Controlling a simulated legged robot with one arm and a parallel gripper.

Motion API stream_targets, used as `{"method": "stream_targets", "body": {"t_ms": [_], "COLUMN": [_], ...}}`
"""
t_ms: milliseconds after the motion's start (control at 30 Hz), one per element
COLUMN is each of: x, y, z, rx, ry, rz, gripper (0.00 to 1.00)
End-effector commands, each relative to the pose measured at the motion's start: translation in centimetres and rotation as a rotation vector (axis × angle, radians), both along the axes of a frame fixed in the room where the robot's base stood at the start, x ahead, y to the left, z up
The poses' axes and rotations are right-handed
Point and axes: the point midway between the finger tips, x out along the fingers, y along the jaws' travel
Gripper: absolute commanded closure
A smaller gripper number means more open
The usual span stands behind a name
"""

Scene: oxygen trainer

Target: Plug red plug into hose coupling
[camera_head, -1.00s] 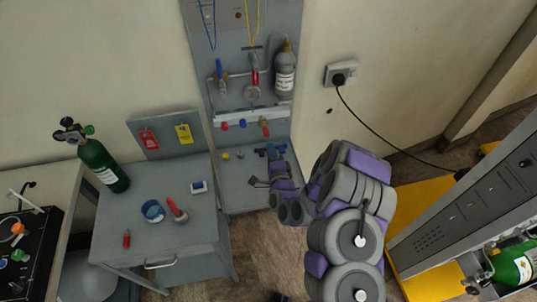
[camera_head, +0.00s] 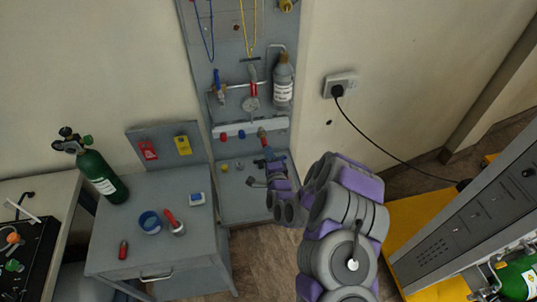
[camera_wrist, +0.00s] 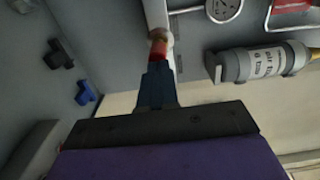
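My gripper (camera_head: 265,156) is at the wall panel, with its blue fingers just below the white rail. In the wrist view its narrow dark blue fingers (camera_wrist: 157,90) are close together, with a red plug (camera_wrist: 158,49) at their tips. The red plug also shows in the head view (camera_head: 262,134). A paler, copper-coloured end (camera_wrist: 159,34), which looks like the hose coupling, meets the plug at the rail. How deep the plug sits in it I cannot tell. A second red piece (camera_head: 224,137) and a blue piece (camera_head: 241,134) are on the rail to the left.
A grey gas bottle (camera_head: 283,82) and a round gauge (camera_wrist: 222,8) are close by on the panel. Blue (camera_wrist: 86,92) and black (camera_wrist: 60,52) fittings are left of the fingers. A grey cabinet (camera_head: 170,250) stands left. A black cable (camera_head: 390,150) hangs on the right wall.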

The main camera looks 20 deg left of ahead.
Motion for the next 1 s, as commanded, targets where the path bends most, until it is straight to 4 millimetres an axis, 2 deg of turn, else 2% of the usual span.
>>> {"method": "stream_targets", "body": {"t_ms": [433,800,1000], "x": [0.2,-2.5,-3.1], "y": [0.1,-1.5,-1.7], "z": [-0.1,-0.1,-0.1], "rx": [-0.001,0.0,-0.003], "ry": [0.001,0.002,-0.002], "rz": [0.002,0.001,0.002], "gripper": [1.0,1.0,1.0]}}
